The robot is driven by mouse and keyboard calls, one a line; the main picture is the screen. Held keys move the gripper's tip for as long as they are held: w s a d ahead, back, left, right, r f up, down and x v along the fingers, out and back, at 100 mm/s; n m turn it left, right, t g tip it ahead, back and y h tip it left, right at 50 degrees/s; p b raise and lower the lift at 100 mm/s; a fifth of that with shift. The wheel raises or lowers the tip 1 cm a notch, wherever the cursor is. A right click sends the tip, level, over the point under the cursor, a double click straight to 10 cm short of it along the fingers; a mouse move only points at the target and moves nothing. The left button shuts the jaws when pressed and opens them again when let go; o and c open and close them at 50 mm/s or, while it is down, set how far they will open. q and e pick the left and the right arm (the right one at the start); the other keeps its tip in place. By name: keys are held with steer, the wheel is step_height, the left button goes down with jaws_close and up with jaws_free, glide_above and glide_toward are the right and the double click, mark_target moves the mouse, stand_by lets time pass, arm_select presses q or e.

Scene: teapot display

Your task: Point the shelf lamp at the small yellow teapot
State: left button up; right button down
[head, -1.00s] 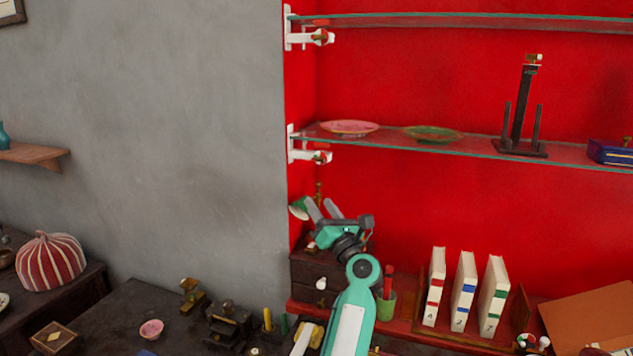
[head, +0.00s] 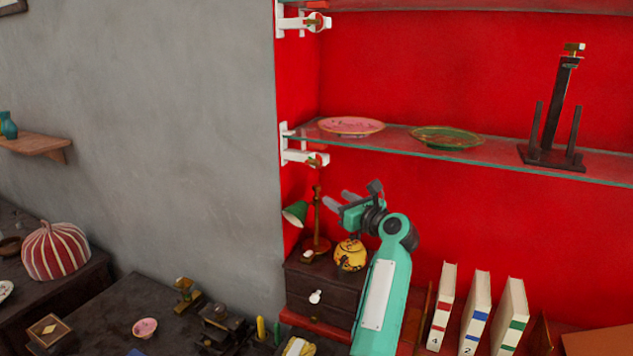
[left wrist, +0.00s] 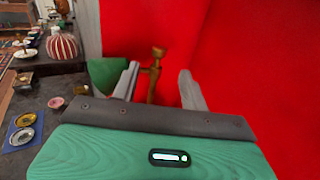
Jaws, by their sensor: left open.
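The shelf lamp has a green shade (head: 295,213) on a brass post (head: 317,215) and stands on a small dark drawer box in the red alcove. Its shade hangs to the left of the post. The small yellow teapot (head: 350,254) sits on the same box, right of the lamp base. My left gripper (head: 337,201) is open, just right of the lamp post and above the teapot. In the left wrist view, the lamp post (left wrist: 155,75) shows between the open fingers (left wrist: 158,85), with the green shade (left wrist: 106,74) beside the left finger. I cannot tell whether they touch. My right gripper is out of view.
The dark drawer box (head: 322,288) has a white knob. A glass shelf (head: 490,162) with a pink plate (head: 350,126) and a green plate (head: 445,137) runs above the lamp. White books (head: 475,312) stand right of my arm.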

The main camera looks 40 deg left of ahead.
mark_target(319, 187)
arm_select(q)
steer(key=p+x, duration=0.4)
steer(key=x, duration=0.7)
steer(key=shift+a+r, duration=0.1)
steer(key=shift+r, duration=0.05)
steer(key=shift+w+a+p, duration=0.1)
steer(key=shift+a+p, duration=0.2)
steer(key=shift+a, duration=0.2)
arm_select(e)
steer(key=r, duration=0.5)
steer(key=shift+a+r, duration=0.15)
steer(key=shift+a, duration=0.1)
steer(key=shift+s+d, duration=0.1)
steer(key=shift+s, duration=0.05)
arm_select(q)
jaws_close()
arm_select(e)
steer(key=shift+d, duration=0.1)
